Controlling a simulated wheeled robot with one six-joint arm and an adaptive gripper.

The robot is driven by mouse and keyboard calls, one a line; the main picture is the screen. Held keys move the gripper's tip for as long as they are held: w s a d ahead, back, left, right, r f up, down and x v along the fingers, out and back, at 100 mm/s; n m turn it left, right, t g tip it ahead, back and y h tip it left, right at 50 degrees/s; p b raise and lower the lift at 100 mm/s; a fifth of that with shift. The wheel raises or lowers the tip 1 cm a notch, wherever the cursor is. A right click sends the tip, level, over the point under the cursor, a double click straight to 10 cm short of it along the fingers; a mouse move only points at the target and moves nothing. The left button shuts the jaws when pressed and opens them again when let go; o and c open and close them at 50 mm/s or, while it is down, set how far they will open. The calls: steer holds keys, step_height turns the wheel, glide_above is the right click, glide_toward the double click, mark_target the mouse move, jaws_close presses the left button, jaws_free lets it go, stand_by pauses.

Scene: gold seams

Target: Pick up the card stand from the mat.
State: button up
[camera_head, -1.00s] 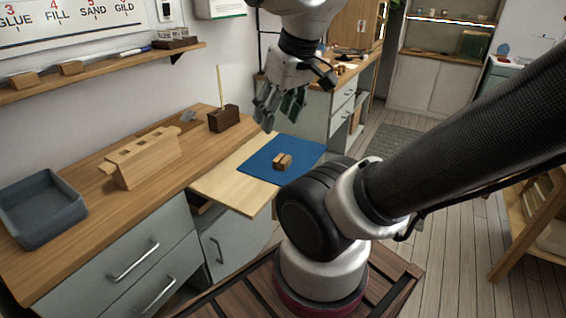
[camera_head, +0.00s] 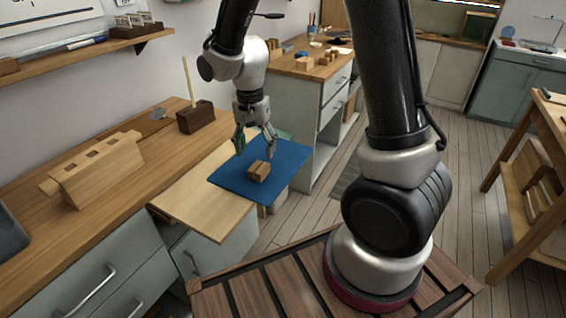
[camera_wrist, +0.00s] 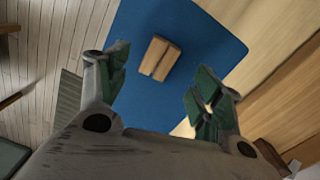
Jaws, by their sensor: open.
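The card stand (camera_head: 259,171), a small light-wood block with a dark slot, sits on the blue mat (camera_head: 232,178) on the pull-out board. In the wrist view the card stand (camera_wrist: 159,58) lies beyond my fingertips, a little left of the middle between them. The blue mat (camera_wrist: 215,50) fills the top middle there. My gripper (camera_head: 255,148) is open and empty, pointing down above the mat, just behind the card stand in the head view. Its two green-padded fingers are spread wide in the wrist view (camera_wrist: 155,85). The exact height gap cannot be told.
The pale pull-out board (camera_head: 205,210) juts from the worktop. A slotted wooden block (camera_head: 97,172) and a dark holder with a stick (camera_head: 195,117) stand on the worktop to the left. A drawer cabinet (camera_head: 310,118) stands behind the mat.

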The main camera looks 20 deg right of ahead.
mark_target(259, 167)
steer(key=shift+w+a+m, duration=0.1)
steer(key=shift+w+m, duration=0.25)
steer(key=shift+m, duration=0.55)
steer(key=shift+f, duration=0.25)
steer(key=f, duration=0.7)
steer(key=shift+s+d+f, duration=0.15)
steer(key=shift+s+d, duration=0.05)
steer(key=shift+d, duration=0.2)
steer(key=c, duration=1.1)
